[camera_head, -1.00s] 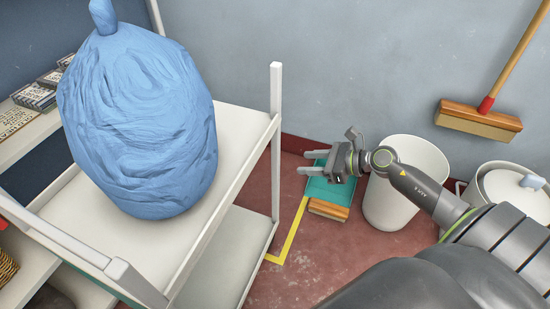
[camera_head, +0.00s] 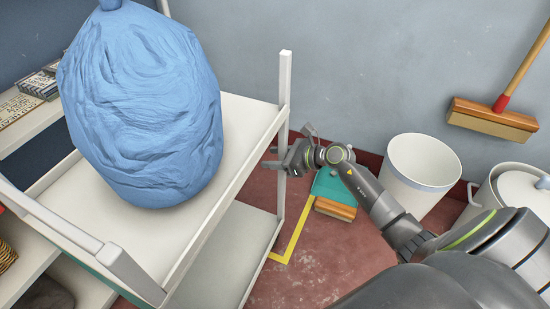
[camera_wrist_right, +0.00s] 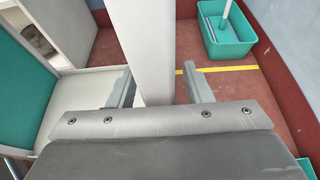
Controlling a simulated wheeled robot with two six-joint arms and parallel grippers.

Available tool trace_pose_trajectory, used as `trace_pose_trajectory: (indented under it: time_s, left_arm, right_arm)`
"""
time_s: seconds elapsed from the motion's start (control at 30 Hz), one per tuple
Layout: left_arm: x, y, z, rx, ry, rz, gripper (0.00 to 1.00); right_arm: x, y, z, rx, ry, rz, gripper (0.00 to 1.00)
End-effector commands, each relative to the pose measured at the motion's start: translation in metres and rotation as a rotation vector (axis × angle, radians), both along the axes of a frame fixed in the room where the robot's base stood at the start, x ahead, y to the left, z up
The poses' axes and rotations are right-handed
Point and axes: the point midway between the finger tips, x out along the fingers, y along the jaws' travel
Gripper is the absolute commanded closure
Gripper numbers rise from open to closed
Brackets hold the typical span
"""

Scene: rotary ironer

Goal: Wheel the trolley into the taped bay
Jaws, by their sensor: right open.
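The white two-shelf trolley (camera_head: 245,125) stands at the left in the head view, with a large blue bag (camera_head: 140,105) on its upper shelf. Its upright corner post (camera_head: 285,90) rises beside my right gripper (camera_head: 271,158). In the right wrist view the open fingers (camera_wrist_right: 157,88) are on either side of the white post (camera_wrist_right: 150,45), with gaps visible between post and fingers. Yellow tape (camera_head: 292,240) marks the floor beside the trolley; a strip of tape also shows in the wrist view (camera_wrist_right: 240,68). My left gripper is out of view.
A white bin (camera_head: 415,175) and a lidded pot (camera_head: 515,195) stand at the right. A broom (camera_head: 492,118) leans there. Shelves with boxes (camera_head: 40,83) are at the left.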

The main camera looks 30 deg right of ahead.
Motion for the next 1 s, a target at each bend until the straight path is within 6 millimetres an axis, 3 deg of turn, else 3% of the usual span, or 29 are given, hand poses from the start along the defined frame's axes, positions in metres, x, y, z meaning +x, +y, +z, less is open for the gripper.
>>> trace_pose_trajectory:
  time_s: [0.17, 0.5, 1.0]
  left_arm:
    - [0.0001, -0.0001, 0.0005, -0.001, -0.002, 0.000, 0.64]
    - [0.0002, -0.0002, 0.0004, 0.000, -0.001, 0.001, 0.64]
    - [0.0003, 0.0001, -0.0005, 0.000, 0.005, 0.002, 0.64]
  right_arm:
    - [-0.0001, -0.0001, 0.0001, 0.000, 0.000, 0.000, 0.56]
    - [-0.0003, -0.0004, 0.0000, 0.000, 0.000, 0.000, 1.00]
    - [-0.0004, -0.0005, -0.0002, 0.000, 0.000, 0.000, 1.00]
